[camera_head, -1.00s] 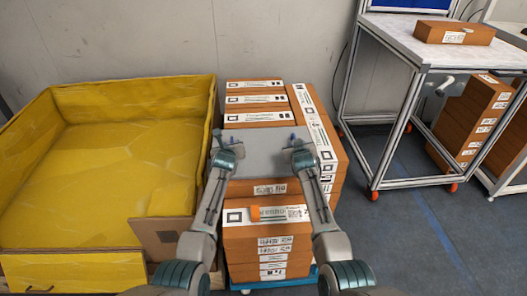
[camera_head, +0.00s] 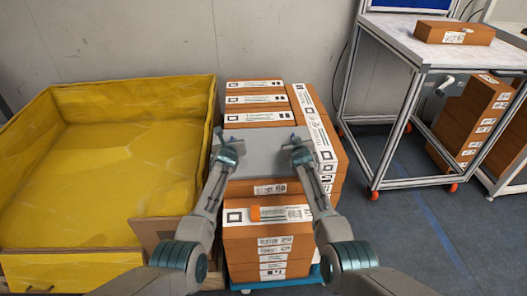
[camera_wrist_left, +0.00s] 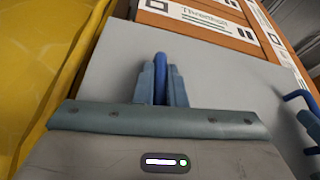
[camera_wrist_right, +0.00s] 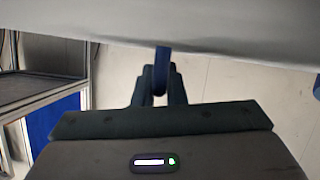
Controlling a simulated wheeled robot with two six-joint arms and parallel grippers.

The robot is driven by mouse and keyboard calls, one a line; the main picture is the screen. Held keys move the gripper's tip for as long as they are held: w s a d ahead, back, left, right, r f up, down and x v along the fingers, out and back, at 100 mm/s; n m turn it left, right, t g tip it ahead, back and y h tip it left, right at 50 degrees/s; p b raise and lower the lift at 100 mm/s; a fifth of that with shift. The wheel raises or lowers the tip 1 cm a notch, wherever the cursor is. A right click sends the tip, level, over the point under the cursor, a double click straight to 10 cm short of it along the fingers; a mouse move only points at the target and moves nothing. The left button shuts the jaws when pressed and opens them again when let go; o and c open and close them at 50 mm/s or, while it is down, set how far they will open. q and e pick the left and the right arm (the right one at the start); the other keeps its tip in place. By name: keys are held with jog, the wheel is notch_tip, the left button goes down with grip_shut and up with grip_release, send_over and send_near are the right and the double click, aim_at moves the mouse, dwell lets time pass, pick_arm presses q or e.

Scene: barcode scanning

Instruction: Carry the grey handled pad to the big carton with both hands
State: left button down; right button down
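The grey pad (camera_head: 262,153) lies flat over the stacked brown boxes in the middle of the head view; I cannot tell whether it still touches them. Blue handles stand near its left and right sides. My left gripper (camera_head: 229,142) is shut on the left blue handle (camera_wrist_left: 161,68). My right gripper (camera_head: 297,145) is shut on the right blue handle (camera_wrist_right: 161,68). The pad's grey surface also fills much of the left wrist view (camera_wrist_left: 225,85). The big carton (camera_head: 90,262), lined in yellow, stands open and empty at the left.
Brown labelled boxes (camera_head: 268,238) are stacked on a blue base (camera_head: 315,276), close beside the carton's right wall. A metal-framed table (camera_head: 440,55) on orange wheels stands at the right with a box (camera_head: 453,33) on top. A wall closes the back.

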pick_arm(q)
jog(key=shift+r, duration=0.1)
